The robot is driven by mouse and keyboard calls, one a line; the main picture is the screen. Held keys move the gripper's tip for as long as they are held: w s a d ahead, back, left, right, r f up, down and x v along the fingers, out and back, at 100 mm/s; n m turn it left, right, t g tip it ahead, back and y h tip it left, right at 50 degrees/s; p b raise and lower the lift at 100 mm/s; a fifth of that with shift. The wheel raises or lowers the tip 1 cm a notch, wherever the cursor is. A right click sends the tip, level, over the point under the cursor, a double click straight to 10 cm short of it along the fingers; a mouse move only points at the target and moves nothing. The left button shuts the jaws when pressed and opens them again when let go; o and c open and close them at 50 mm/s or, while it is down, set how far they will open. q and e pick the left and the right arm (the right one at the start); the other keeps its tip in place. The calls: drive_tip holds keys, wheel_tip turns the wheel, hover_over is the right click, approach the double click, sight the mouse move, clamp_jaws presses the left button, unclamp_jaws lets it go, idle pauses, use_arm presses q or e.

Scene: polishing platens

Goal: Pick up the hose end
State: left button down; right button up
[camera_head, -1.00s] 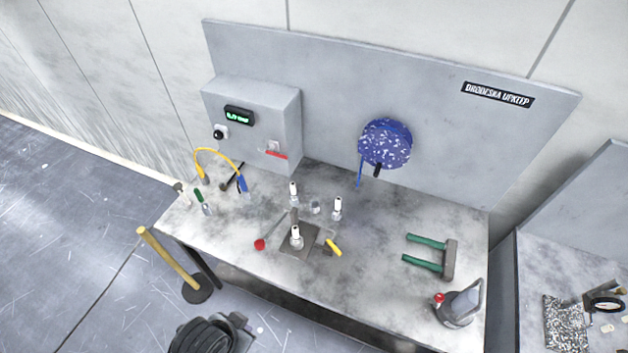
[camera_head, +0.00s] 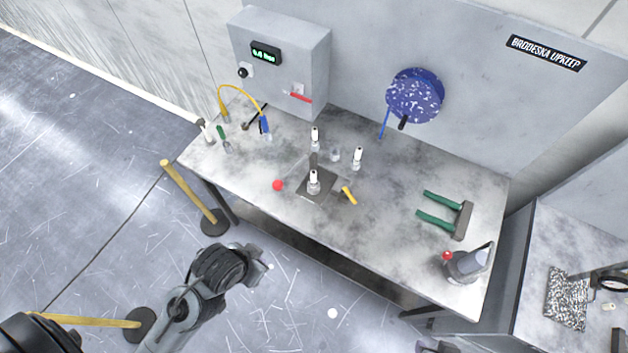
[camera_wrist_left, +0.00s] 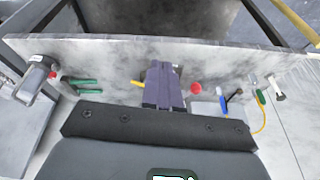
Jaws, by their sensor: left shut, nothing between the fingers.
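A yellow hose (camera_head: 240,89) arches over the back left of the grey bench, with a blue piece (camera_head: 265,125) at its right end. It also shows in the left wrist view (camera_wrist_left: 262,117). A blue hose (camera_head: 384,124) hangs from the speckled blue reel (camera_head: 414,95) on the back panel. I cannot tell which hose is meant. My left gripper (camera_head: 262,262) is in front of the bench's front edge, apart from both hoses. Its fingers (camera_wrist_left: 163,85) are shut and empty in the left wrist view. My right gripper is not seen.
White-capped bottles (camera_head: 314,182) and a red knob (camera_head: 278,185) stand mid-bench. A grey control box (camera_head: 280,60) is behind the yellow hose. A yellow post (camera_head: 188,185) stands left of the bench.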

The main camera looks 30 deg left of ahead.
use_arm(q)
drive_tip(key=c, duration=0.8)
unclamp_jaws()
drive_tip(key=shift+c, duration=0.2)
